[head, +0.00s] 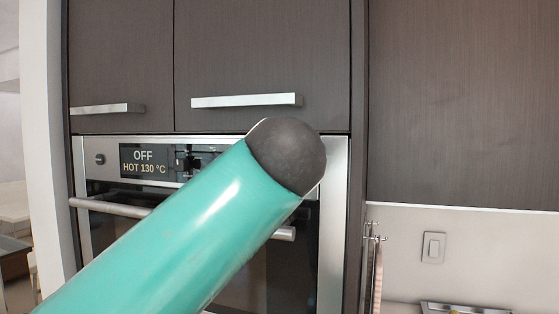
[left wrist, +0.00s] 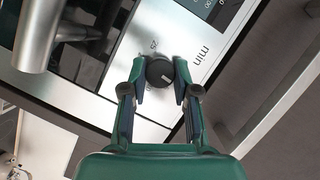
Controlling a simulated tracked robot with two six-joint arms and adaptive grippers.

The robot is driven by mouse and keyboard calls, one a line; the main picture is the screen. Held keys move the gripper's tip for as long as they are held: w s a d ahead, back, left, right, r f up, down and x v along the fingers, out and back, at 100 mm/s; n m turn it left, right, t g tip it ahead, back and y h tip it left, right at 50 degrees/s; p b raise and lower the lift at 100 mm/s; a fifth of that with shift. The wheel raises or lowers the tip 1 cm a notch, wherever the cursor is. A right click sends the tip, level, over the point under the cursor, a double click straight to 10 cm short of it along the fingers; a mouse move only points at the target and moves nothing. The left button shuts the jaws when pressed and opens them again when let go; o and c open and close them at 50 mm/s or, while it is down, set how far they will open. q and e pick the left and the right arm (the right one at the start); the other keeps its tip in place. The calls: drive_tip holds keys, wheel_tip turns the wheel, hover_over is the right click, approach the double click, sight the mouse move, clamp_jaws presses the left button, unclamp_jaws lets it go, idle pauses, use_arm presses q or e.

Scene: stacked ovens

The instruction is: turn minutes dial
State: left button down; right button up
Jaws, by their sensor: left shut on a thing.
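The minutes dial (left wrist: 160,72) is a round dark knob with a light pointer line, on the oven's steel front panel. The word "min" is printed beside it in the left wrist view. My left gripper (left wrist: 162,74) has its two fingers on either side of the dial, shut on it. In the head view my teal arm covers the right part of the oven panel (head: 336,185), so the minutes dial is hidden there. The display (head: 143,161) reads "OFF" and "HOT 130 °C". My right gripper is not in view.
A bar handle (head: 110,205) runs across the oven door below the panel; a handle (left wrist: 40,35) is close to my left gripper. Dark cupboards (head: 262,50) stand above and right.

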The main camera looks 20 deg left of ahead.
use_arm(q)
drive_tip(key=shift+f+n, duration=0.25)
drive_tip(key=shift+n, duration=0.15)
drive_tip(key=shift+f+p, duration=0.1)
drive_tip(key=shift+p, duration=0.2)
drive_tip(key=c, duration=0.9)
unclamp_jaws()
drive_tip(key=shift+o, duration=0.2)
drive_tip(key=shift+r, duration=0.25)
drive_tip(key=shift+s+d+r, duration=0.15)
drive_tip(key=shift+s, duration=0.35)
drive_tip(key=v, duration=1)
drive_tip(key=shift+s+r, duration=0.2)
drive_tip(key=shift+s, duration=0.15)
